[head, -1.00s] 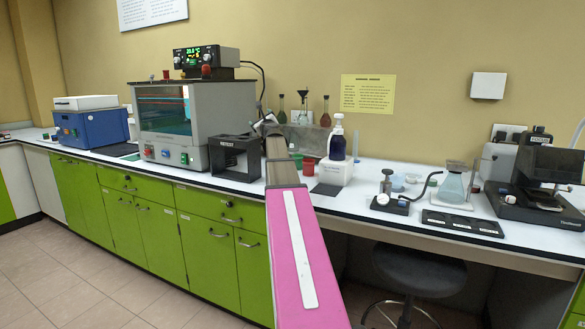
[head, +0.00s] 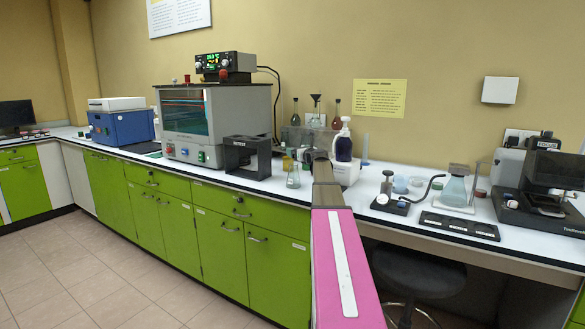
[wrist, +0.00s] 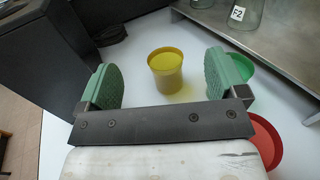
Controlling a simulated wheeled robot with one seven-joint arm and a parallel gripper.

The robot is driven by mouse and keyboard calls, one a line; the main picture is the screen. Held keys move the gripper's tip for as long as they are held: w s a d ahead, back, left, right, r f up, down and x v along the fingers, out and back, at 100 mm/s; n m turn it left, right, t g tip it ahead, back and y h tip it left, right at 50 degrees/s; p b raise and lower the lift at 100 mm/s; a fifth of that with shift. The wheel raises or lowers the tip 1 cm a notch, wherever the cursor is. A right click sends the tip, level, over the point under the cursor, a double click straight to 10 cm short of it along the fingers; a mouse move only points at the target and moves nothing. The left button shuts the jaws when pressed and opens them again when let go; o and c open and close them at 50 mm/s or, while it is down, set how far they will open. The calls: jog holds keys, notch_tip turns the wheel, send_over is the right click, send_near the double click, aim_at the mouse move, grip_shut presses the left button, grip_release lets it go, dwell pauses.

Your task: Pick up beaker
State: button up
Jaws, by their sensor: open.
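A yellow beaker-like cup (wrist: 166,72) stands upright on the white counter (wrist: 205,120) in the wrist view. It is ahead of my gripper (wrist: 164,88), lined up between the two green finger pads, and nothing is gripped. The fingers are wide apart. A green cup (wrist: 241,66) is partly hidden behind the right finger, and a red cup (wrist: 266,140) is to the right of the gripper. In the head view my gripper (head: 317,156) is low over the counter, mostly hidden by my pink arm. I cannot tell for sure which vessel is the beaker.
A black box (head: 248,158) stands left of the gripper; its dark side (wrist: 40,75) is close to the left finger. A metal stand (wrist: 275,50) with labelled glassware (wrist: 241,14) is at the back right.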

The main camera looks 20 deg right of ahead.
send_near(291, 162)
jog(key=w, duration=0.3)
jog(key=shift+a+f, duration=0.25)
jog(key=shift+a, duration=0.05)
jog(key=w, duration=0.2)
jog(key=w+a, duration=0.1)
jog(key=w, duration=0.4)
jog(key=shift+w+a+r, duration=0.15)
jog(key=shift+w, duration=0.15)
jog(key=c, duration=1)
